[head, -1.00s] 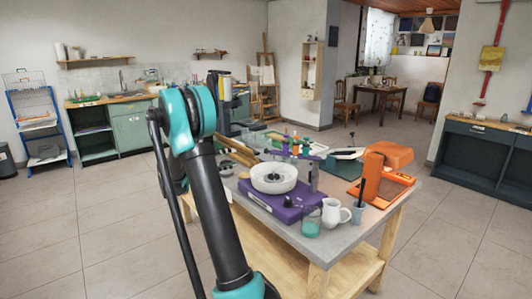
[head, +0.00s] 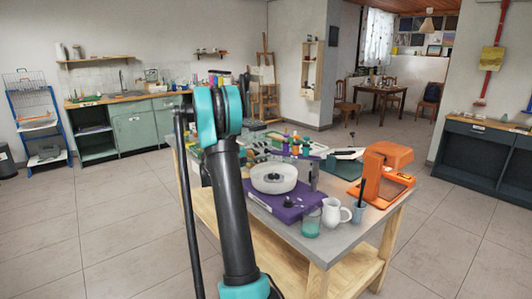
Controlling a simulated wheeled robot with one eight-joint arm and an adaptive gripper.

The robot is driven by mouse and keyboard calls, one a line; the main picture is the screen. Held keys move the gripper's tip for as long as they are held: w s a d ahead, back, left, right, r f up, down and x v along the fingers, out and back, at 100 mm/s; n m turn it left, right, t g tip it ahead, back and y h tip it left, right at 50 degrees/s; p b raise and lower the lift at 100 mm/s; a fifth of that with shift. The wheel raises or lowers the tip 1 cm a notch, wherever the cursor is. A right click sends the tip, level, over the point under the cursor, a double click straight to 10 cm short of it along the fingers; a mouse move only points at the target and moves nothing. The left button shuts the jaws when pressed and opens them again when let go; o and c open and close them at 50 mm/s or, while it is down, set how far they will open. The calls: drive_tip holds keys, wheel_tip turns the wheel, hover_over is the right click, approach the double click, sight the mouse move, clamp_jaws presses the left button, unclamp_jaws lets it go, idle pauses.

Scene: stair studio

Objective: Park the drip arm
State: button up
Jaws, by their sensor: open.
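A purple machine (head: 288,207) stands on the grey-topped workbench (head: 345,240), with a round white basin (head: 273,178) on top. A purple upright (head: 314,176) rises at the basin's right rear. A row of small coloured bottles (head: 295,146) shows above and behind the basin. I take the upright and the part by the bottles to be the drip arm; its exact position is too small to tell. My own arm fills the left middle of the head view, left of the machine, and hides part of the bench. I cannot make out my gripper.
A green mat (head: 343,168) lies behind. The tiled floor (head: 110,230) left of the bench is clear.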

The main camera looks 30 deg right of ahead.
drive_tip(key=shift+d, duration=0.4)
drive_tip(key=shift+c, duration=0.3)
clamp_jaws()
